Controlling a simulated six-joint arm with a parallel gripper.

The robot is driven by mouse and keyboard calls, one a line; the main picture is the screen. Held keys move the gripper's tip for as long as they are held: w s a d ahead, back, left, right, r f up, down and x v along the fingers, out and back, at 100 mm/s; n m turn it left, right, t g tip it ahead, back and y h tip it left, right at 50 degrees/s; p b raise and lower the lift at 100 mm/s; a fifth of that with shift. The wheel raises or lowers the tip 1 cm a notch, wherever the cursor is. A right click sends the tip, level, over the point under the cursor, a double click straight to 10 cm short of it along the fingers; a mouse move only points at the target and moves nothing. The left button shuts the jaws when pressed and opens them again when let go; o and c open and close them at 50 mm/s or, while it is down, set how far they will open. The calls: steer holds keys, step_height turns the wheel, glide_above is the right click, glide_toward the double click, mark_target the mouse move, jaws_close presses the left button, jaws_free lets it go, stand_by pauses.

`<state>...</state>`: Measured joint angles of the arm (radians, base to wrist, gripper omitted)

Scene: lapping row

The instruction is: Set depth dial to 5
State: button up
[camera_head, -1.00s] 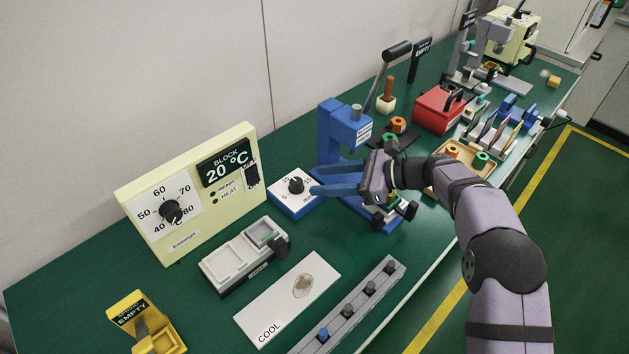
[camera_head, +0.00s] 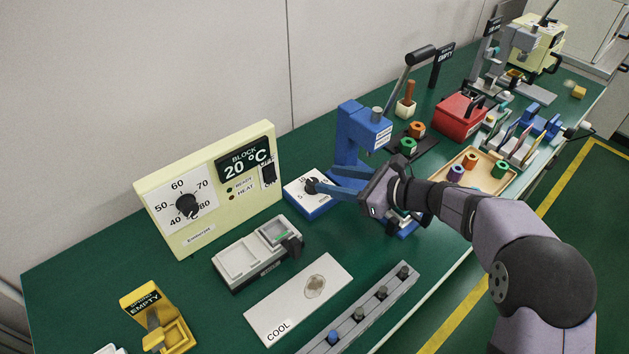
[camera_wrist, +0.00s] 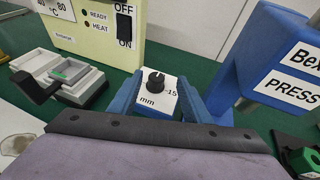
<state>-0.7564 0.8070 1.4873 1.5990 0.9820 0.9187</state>
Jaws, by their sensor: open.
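The depth dial (camera_head: 312,185) is a black knob on a white-topped blue box with a printed scale, at the foot of the blue press (camera_head: 352,135). In the wrist view the knob (camera_wrist: 156,79) shows upright, with "15" and "mm" printed near it. My gripper (camera_head: 335,185) has two blue fingers, apart, reaching left toward the knob. In the head view the fingertips overlap the knob's right side. In the wrist view the fingers stand either side of the dial box, with the knob between them. I cannot tell whether they touch it. The pointer's exact reading is unclear.
The cream heater block panel (camera_head: 212,190), reading 20 °C, stands left of the dial. A grey two-well tray (camera_head: 240,262) and a white COOL plate (camera_head: 270,318) lie in front.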

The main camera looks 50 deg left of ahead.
mark_target(313, 181)
steer(key=shift+s+d+f+m+t, duration=0.5)
steer(key=shift+m+t, duration=0.1)
steer(key=shift+t, duration=0.1)
steer(key=shift+p+x, duration=0.5)
steer(key=shift+x, duration=3.2)
steer(key=c, duration=1)
